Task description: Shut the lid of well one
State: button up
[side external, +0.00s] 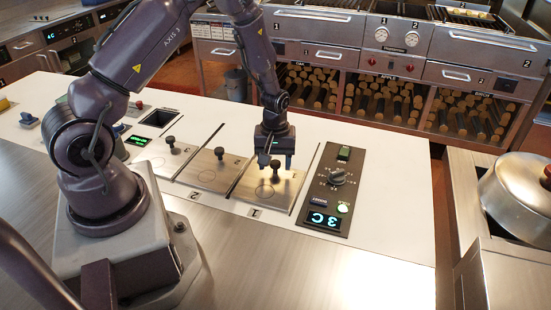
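The lid of well one (284,187) is a flat metal plate behind the label "1" (254,212), with a round outline on its surface. It appears to lie flat in the white counter; whether its far edge fully covers the well is hidden by my gripper. Its dark knob (275,169) stands upright near the middle. My gripper (276,163) points down over the knob. Its two fingers look apart, one on each side of the knob's top. I cannot tell whether they touch it.
The lid of well two (205,176) and another knobbed lid (178,158) lie to the left. A dark square opening (160,118) is farther left. A black control panel (335,185) with a dial and green display sits close on the right. The counter's right end is clear.

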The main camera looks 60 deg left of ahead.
aim_at(274, 164)
jog(key=shift+a, duration=0.1)
jog(key=shift+w+r, duration=0.1)
jog(key=shift+r, duration=0.2)
notch_tip(274, 164, up, 12)
jog(key=shift+r, duration=0.25)
dwell(0.3)
jog(key=s+d+r+m+t, duration=0.3)
jog(key=s+d+r+m, duration=0.3)
jog(key=s+r, duration=0.2)
jog(key=s+d+r+m+t, duration=0.2)
jog(key=s+d+r+m, duration=0.4)
jog(key=r, duration=0.5)
jog(key=shift+s+d+m+t, duration=0.3)
jog(key=shift+s+d+t, duration=0.1)
jog(key=shift+s, duration=0.6)
